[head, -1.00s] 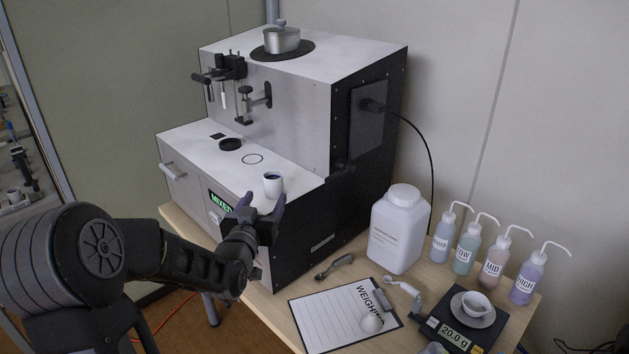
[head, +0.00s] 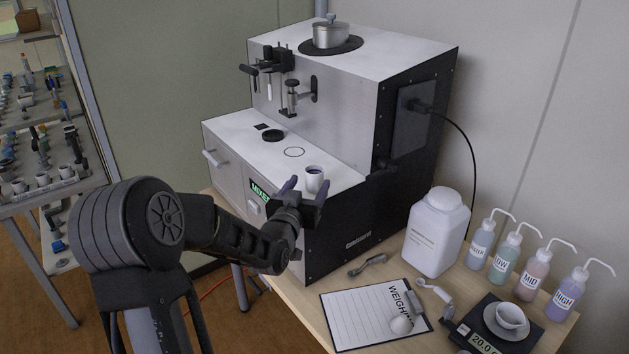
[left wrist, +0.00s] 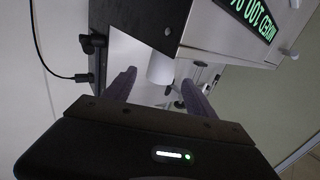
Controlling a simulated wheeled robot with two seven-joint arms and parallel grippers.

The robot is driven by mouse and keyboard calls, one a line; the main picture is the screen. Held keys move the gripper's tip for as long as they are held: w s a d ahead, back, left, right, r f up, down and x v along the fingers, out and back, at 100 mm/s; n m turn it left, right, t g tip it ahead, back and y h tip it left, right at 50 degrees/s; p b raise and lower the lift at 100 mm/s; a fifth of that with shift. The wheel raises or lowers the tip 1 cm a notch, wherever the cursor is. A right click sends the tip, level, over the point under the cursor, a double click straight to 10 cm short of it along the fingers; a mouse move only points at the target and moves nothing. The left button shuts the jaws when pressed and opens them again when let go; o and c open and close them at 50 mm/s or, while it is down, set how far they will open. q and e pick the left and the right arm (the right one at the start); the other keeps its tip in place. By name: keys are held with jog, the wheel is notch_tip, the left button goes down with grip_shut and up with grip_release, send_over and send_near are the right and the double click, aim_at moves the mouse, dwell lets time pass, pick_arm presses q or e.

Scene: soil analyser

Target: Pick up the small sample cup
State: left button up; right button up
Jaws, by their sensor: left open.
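The small white sample cup (head: 314,177), dark inside, stands upright on the front ledge of the analyser (head: 330,215). My left gripper (head: 306,191) is open at the near side of the cup, its two dark fingers pointing toward it. In the left wrist view, the cup (left wrist: 160,68) shows as a white shape in the gap between the open fingers (left wrist: 160,88). I cannot tell whether a finger touches it. The fingers and wrist hide part of the ledge front and its green display. My right gripper is not in view.
A silver pot (head: 331,36) sits on top of the analyser. On the table (head: 296,304) are a white jug (head: 436,235), several wash bottles (head: 530,274), a clipboard (head: 365,318), a spoon-like tool (head: 367,265) and a scale bearing a white cup (head: 509,316). The ledge left of the cup is mostly clear.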

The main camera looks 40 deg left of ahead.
aim_at(311, 178)
pick_arm(q)
jog(key=p+x, duration=0.2)
jog(key=x, duration=0.2)
jog(key=shift+a, duration=0.1)
jog(key=shift+w+a+p, duration=0.2)
jog(key=shift+w+p, duration=0.15)
jog(key=shift+w, duration=0.15)
jog(key=shift+c, duration=0.3)
grip_shut()
